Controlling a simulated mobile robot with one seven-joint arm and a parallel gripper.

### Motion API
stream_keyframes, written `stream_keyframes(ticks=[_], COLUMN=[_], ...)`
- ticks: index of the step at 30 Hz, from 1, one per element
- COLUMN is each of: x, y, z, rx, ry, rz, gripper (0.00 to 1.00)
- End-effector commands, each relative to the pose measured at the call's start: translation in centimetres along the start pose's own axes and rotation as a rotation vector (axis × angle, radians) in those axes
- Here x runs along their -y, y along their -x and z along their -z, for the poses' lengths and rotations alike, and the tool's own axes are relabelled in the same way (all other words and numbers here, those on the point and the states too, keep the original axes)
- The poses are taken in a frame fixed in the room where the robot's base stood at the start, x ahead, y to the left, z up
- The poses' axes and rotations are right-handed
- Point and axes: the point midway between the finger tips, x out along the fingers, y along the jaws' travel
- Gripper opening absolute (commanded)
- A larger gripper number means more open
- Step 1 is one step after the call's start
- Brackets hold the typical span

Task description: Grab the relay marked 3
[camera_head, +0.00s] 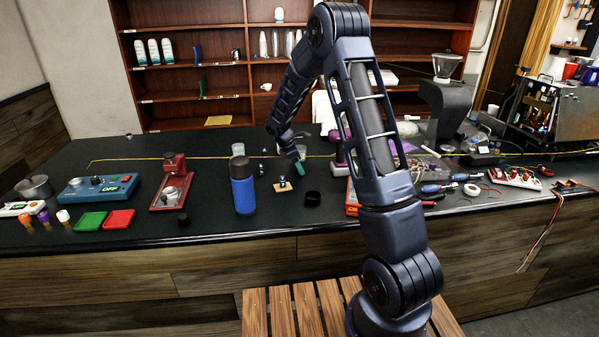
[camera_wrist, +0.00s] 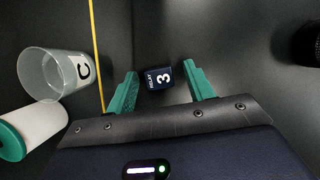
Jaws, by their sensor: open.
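The relay marked 3 (camera_wrist: 160,77) is a small dark block with white lettering, "RELAY 3", on its face. In the wrist view it sits between the two green fingertips of my gripper (camera_wrist: 161,72), with a gap showing on the right side and a smaller one on the left. My gripper is open and holds nothing. In the head view my gripper (camera_head: 298,166) hangs low over the middle of the counter.
A clear cup marked C (camera_wrist: 57,72) and a white cylinder with a green end (camera_wrist: 30,130) are left of my gripper. A round black object (camera_wrist: 308,44) is at right. In the head view, a blue bottle (camera_head: 243,190) and black ring (camera_head: 313,198) stand nearby on the dark counter.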

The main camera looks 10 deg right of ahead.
Motion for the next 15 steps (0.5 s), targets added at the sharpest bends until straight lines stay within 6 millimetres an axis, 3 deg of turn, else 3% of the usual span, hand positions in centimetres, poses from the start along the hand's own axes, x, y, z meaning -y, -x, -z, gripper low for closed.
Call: stream_keyframes(ticks=[7,12,15], x=[-0.01,0.0,0.0], y=[-0.32,-0.31,-0.3], z=[0.0,0.0,-0.01], rx=[0.0,0.0,0.0], ry=[0.0,0.0,0.0], rz=[-0.001,-0.001,-0.001], gripper=[0.53,0.19,0.05])
